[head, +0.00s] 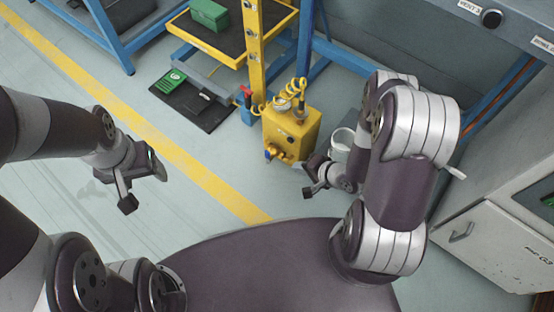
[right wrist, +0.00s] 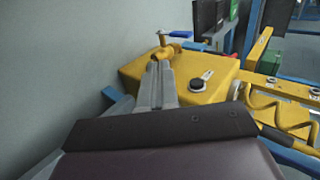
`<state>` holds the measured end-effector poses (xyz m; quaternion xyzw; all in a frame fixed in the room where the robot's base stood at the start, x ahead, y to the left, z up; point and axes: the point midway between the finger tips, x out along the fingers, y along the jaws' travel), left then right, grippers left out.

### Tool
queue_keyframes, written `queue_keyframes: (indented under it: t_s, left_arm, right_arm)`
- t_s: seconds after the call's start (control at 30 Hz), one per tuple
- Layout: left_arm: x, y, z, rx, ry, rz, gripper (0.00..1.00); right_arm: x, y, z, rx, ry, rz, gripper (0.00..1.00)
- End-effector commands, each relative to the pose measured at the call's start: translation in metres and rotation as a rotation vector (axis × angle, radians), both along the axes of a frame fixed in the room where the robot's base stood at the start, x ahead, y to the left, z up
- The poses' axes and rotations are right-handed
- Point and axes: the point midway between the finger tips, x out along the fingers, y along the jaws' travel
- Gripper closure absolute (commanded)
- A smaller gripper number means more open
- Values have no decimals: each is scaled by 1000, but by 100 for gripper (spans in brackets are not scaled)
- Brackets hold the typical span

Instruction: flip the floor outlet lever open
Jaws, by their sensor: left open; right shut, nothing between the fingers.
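The floor outlet is a yellow box (head: 292,134) on the floor in the middle of the head view. A small blue lever (head: 271,153) sits on a brass-coloured spout low on its near side; the lever also shows in the right wrist view (right wrist: 181,34). My right gripper (head: 308,179) is shut and empty, just in front of the box. In the right wrist view its fingers (right wrist: 157,80) point toward the spout (right wrist: 163,52); I cannot tell whether they touch it. My left gripper (head: 143,188) is open and empty, well to the left over the floor.
A yellow post (head: 254,50) with a coiled yellow hose (head: 284,101) rises behind the box. A white cup-like container (head: 342,138) stands right of it, near my right arm. A grey cabinet (head: 495,235) is at right.

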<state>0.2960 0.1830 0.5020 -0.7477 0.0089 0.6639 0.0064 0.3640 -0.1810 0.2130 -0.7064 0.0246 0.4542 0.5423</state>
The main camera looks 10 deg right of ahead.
Motion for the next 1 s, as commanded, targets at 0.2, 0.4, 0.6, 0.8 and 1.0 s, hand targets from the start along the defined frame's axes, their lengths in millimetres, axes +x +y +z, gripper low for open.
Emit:
queue_keyframes:
  t_s: [0.2, 0.4, 0.6, 0.8, 1.0]
  left_arm:
    - [0, 0, -41, 0, 0, 0, 32]
    - [0, 0, -61, 0, 0, 0, 32]
    - [0, 0, -70, 0, 0, 0, 32]
    - [0, 0, -69, 0, 0, 0, 32]
    - [0, 0, -69, 0, 0, 0, 32]
  right_arm:
    - [28, 23, -42, -1, -2, 6, 100]
    - [55, 43, -50, -2, -5, 4, 100]
    - [69, 54, -47, -1, -1, 1, 100]
    - [71, 55, -45, -2, 0, 0, 100]
    - [71, 55, -45, -2, 1, 0, 100]
